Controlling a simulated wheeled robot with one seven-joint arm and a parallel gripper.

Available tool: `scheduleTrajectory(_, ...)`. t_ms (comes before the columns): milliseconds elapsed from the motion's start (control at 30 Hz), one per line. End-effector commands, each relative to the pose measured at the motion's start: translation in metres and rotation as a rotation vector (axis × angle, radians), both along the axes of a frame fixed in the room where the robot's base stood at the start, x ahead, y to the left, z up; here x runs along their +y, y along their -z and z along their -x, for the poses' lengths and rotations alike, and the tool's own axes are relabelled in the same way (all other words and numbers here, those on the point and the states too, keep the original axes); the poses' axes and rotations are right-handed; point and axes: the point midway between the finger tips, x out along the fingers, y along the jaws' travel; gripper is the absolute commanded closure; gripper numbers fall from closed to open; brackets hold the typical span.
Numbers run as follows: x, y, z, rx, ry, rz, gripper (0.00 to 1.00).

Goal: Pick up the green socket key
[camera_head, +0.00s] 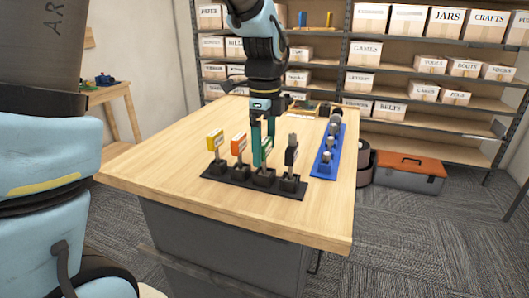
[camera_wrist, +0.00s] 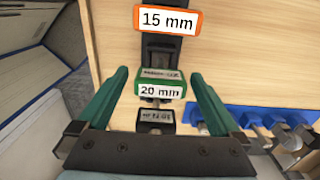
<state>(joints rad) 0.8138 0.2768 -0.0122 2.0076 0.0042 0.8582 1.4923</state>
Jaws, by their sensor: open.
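The green socket key (camera_head: 257,151) stands upright in a black holder (camera_head: 237,184) on the wooden table. In the wrist view its green handle (camera_wrist: 161,86) carries a "20 mm" label. My gripper (camera_head: 263,137) is open, pointing down over the holder. In the wrist view my gripper (camera_wrist: 158,95) has one teal finger to the left and one to the right of the green handle, with gaps on both sides. The orange key (camera_head: 239,144), labelled "15 mm" in the wrist view (camera_wrist: 166,20), and the yellow key (camera_head: 215,139) stand to its left; the black key (camera_head: 291,152) stands to its right.
A blue rack (camera_head: 322,168) with several metal sockets lies right of the holder. Wooden tabletop (camera_head: 160,150) is clear to the left and in front. Shelves of labelled boxes (camera_head: 366,53) stand behind, with an orange-lidded toolbox (camera_head: 411,172) on the floor.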

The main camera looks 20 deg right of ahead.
Motion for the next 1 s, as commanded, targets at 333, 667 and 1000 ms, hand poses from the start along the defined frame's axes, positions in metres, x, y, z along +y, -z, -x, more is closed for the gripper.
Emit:
scheduleTrajectory(333, -0.0001, 0.0013, -0.0001, -0.001, 0.0, 0.001, 0.14)
scheduleTrajectory(667, -0.0001, 0.0011, -0.0001, -0.001, 0.0, 0.001, 0.51)
scheduleTrajectory(1000, -0.0001, 0.001, -0.0001, -0.001, 0.0, 0.001, 0.89)
